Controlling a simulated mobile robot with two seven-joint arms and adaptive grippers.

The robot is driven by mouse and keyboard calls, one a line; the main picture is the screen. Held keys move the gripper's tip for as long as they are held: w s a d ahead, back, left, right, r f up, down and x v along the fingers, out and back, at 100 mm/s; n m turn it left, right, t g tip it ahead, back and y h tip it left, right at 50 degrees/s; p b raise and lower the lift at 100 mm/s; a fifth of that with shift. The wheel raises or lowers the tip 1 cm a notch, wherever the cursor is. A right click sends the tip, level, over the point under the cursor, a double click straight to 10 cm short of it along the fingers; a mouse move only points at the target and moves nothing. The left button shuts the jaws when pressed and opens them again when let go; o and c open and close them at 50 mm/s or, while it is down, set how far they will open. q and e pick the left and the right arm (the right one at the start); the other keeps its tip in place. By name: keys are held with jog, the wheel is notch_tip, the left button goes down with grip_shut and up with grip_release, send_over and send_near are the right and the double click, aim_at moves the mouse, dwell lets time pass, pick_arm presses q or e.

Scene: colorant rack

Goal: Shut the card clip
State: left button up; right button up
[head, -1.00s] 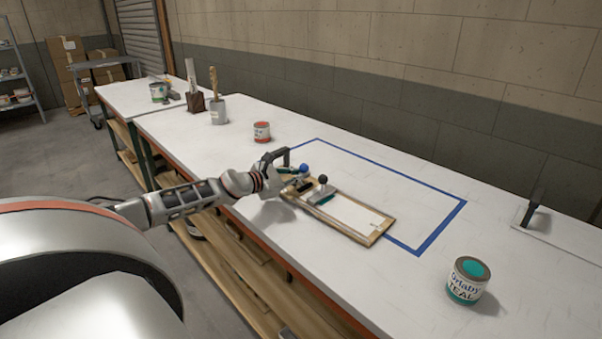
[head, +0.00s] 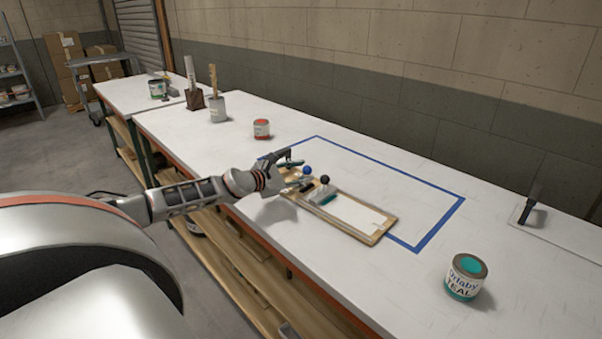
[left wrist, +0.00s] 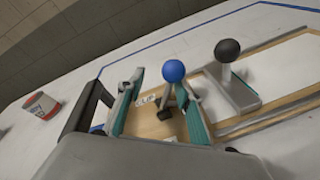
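A wooden board with a white card (head: 355,213) lies on the bench. At its left end in the head view is a clip with a blue knob (head: 306,170); in the left wrist view the knob (left wrist: 173,71) stands on a dark stem beside a "CLIP" label (left wrist: 148,100). A black knob (head: 325,180) on a pale, teal-edged bar (left wrist: 237,92) stands beside it. My left gripper (head: 292,176) is at this end of the board. In the wrist view its teal-padded fingers (left wrist: 160,95) are apart, with the blue knob showing between them; contact cannot be told. My right gripper is out of view.
A small red-labelled can (head: 262,129) stands behind my left gripper. A teal paint can (head: 466,277) stands front right. Blue tape (head: 440,222) outlines a clear area behind the board. A black-handled item (head: 530,206) rests on a pale panel at the far right.

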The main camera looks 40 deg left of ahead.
aim_at(292, 191)
pick_arm(q)
jog(key=shift+f, duration=0.1)
jog(key=shift+s, duration=0.45)
jog(key=v, duration=0.3)
jog(key=shift+s, duration=0.15)
jog(key=shift+v, duration=3.45)
jog(key=shift+s+r, duration=0.3)
jog(key=shift+s, duration=0.15)
